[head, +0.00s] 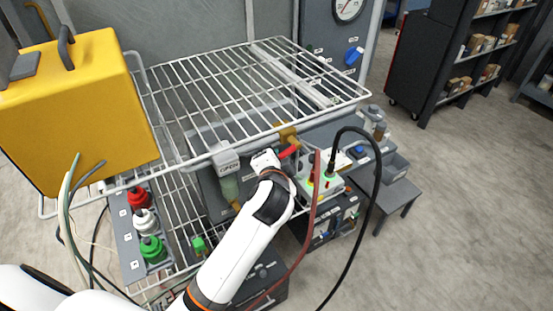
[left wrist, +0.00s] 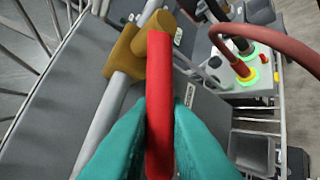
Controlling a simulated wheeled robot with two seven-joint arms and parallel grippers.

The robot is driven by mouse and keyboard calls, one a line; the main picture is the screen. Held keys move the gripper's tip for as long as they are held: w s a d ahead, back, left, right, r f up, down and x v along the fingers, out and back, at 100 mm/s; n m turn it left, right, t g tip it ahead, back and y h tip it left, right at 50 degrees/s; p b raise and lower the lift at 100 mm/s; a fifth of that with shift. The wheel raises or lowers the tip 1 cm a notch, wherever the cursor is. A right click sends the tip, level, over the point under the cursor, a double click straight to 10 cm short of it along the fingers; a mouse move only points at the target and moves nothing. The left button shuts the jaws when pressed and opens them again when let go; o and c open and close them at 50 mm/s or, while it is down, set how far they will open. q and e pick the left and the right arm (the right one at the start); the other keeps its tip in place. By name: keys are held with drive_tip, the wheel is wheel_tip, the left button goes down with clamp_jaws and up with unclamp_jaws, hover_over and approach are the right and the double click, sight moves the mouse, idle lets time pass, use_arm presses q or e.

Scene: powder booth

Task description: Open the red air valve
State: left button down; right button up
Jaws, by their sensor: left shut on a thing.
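The red air valve handle (left wrist: 160,120) fills the middle of the left wrist view, joined at its top end to a brass valve body (left wrist: 127,52) on a grey pipe (left wrist: 102,122). My left gripper (left wrist: 158,150), with teal fingers, is shut on the red handle, one finger on each side of it. In the head view a bit of the red handle (head: 289,151) shows just past my left gripper (head: 268,163), beside the brass body (head: 287,133). The fingertips are mostly hidden there. My right gripper is not in view.
A wire rack shelf (head: 250,85) spans above the valve. A yellow box (head: 75,105) stands on its left. A red hose (head: 312,200) and a black cable (head: 372,190) loop close right of my left arm. Red, white and green knobs (head: 150,248) sit lower left.

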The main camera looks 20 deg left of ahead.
use_arm(q)
drive_tip(key=c, duration=1.4)
unclamp_jaws()
drive_tip(key=b+v, duration=0.3)
drive_tip(key=v, duration=0.9)
drive_tip(key=shift+c, duration=0.4)
